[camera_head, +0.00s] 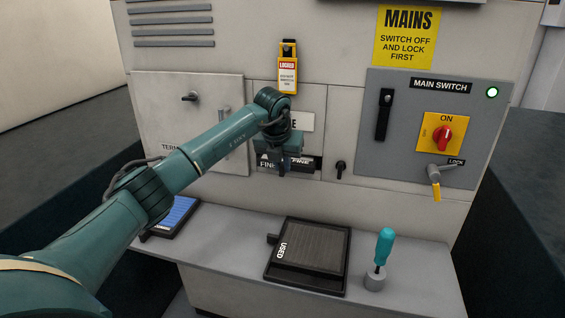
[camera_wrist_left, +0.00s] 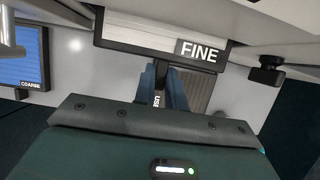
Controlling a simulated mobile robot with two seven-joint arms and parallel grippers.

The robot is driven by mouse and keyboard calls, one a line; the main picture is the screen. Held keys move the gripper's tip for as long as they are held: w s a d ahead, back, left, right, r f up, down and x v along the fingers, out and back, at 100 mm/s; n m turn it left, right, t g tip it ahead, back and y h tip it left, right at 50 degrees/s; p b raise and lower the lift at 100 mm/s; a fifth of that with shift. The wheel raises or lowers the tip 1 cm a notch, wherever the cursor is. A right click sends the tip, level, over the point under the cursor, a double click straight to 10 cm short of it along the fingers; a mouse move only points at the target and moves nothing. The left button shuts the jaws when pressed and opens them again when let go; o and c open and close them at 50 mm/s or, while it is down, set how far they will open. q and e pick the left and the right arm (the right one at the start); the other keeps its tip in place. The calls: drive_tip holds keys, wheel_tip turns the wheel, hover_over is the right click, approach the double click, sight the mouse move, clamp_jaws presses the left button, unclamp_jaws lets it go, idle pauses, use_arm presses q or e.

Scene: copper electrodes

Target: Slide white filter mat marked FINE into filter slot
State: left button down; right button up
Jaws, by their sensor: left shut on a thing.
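The white filter mat marked FINE (camera_wrist_left: 145,32) has a black frame and shows in the left wrist view at the filter slot opening in the cabinet front. In the head view its dark edge with FINE lettering (camera_head: 301,163) shows beside my gripper, partly hidden by it. How deep it sits in the slot I cannot tell. My left gripper (camera_head: 282,172) is in front of the slot. It is shut on the mat at the frame's front edge; its blue fingers also show in the left wrist view (camera_wrist_left: 163,88). My right gripper is not in view.
A mat marked USED (camera_head: 312,248) lies in a black tray on the ledge. A blue COARSE mat (camera_wrist_left: 22,58) lies left of it. A teal-handled tool (camera_head: 384,248) stands in a holder at right. A black knob (camera_head: 340,169) sticks out right of the slot.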

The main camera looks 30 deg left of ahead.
use_arm(q)
drive_tip(key=shift+w, duration=0.1)
drive_tip(key=shift+w+a, duration=0.1)
drive_tip(key=shift+w, duration=0.45)
idle(0.3)
drive_tip(key=c, duration=1.4)
unclamp_jaws()
drive_tip(key=shift+o, duration=0.5)
